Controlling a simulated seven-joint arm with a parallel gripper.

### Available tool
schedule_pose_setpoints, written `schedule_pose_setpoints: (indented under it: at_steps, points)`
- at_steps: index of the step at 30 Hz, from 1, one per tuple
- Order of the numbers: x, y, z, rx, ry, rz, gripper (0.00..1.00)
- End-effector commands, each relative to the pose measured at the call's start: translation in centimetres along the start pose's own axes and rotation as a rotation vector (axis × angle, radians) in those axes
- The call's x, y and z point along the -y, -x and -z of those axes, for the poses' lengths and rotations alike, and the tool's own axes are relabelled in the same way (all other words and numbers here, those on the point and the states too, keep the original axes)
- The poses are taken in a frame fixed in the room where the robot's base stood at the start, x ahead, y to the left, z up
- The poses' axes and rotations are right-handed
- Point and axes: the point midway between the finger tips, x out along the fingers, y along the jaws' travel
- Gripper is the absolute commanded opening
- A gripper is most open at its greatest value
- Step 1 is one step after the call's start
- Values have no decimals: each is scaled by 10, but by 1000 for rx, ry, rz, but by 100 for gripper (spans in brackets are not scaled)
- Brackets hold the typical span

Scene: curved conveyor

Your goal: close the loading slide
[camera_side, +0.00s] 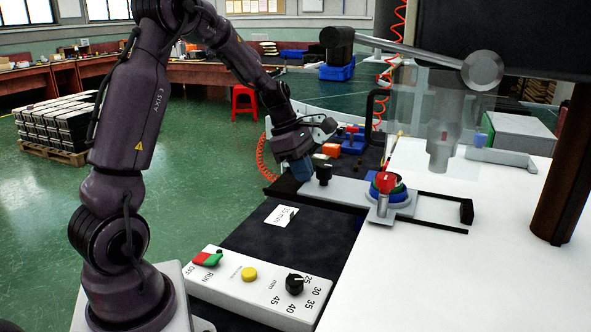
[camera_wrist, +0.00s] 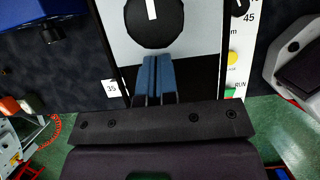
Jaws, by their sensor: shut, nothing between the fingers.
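The loading slide is a light grey plate (camera_side: 345,190) lying in black rails (camera_side: 440,195) that run from the dark bench onto the white surface. A black knob (camera_side: 323,173) stands on its left end. A round stack with a red top (camera_side: 386,181) sits at its right part. My gripper (camera_side: 303,172) points down just left of the knob; its blue fingers are together and empty. In the wrist view, the shut fingers (camera_wrist: 153,98) lie over the plate (camera_wrist: 195,50), beside the knob (camera_wrist: 154,22), which has a white line. I cannot tell whether they touch it.
A control box (camera_side: 255,285) with a red-green switch, yellow button and black dial stands in front. A clear guard with a grey press head (camera_side: 440,150) rises at the right. Small coloured parts (camera_side: 350,140) lie behind the slide.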

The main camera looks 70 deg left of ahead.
Motion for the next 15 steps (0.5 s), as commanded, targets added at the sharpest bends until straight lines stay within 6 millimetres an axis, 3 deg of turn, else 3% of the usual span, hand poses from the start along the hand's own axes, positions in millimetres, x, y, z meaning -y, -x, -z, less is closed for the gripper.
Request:
schedule_pose_setpoints:
  at_steps: [3,7,15]
  points:
    - [2,-13,-32,3,-10,6,0]
    - [2,-24,-58,2,-8,6,0]
    - [2,-30,-74,2,-1,4,0]
